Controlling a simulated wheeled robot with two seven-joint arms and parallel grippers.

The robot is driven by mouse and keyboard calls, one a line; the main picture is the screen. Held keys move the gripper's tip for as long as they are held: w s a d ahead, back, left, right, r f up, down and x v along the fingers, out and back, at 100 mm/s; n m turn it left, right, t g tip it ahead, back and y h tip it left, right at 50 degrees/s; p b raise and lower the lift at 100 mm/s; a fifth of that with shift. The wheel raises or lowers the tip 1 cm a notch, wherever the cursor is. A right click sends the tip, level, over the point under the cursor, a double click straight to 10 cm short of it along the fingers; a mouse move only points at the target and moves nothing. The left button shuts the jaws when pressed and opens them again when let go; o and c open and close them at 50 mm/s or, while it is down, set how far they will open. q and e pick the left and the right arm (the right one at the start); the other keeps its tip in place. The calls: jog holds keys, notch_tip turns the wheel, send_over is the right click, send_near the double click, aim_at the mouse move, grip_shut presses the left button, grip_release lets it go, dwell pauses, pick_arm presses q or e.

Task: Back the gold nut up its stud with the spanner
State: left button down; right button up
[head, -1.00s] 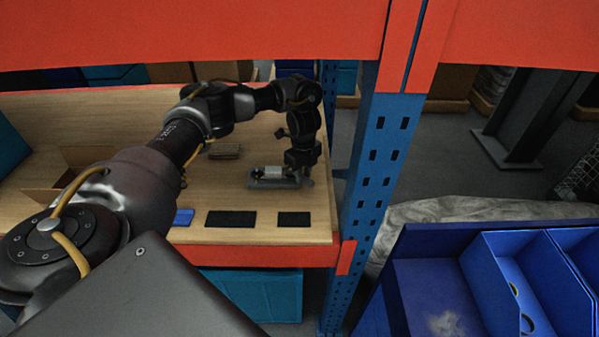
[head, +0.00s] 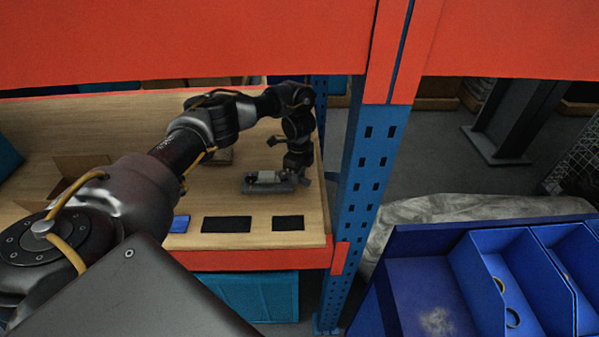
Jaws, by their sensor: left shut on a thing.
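My left arm reaches over the wooden shelf, and my left gripper (head: 297,174) points down at the right end of a low grey fixture (head: 258,188) with a pale block (head: 266,177) on it. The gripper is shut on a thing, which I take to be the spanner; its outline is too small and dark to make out. I cannot make out the gold nut or its stud, and cannot tell whether the spanner touches the nut. My right gripper is not in view.
Two black pads (head: 227,225) and a blue one (head: 179,224) lie along the shelf's front edge. An open cardboard box (head: 78,172) is at left. A blue perforated upright (head: 368,190) stands close right of the gripper. Blue bins (head: 510,270) are at lower right.

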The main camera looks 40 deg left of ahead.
pick_arm(q)
jog(key=shift+r, duration=0.15)
jog(key=shift+r+p, duration=0.5)
jog(key=shift+r, duration=0.2)
jog(key=shift+w, duration=0.1)
jog(key=shift+r, duration=0.8)
jog(key=c, duration=1.9)
grip_release()
grip_shut()
jog(key=shift+d+f, duration=0.1)
jog(key=shift+d, duration=0.05)
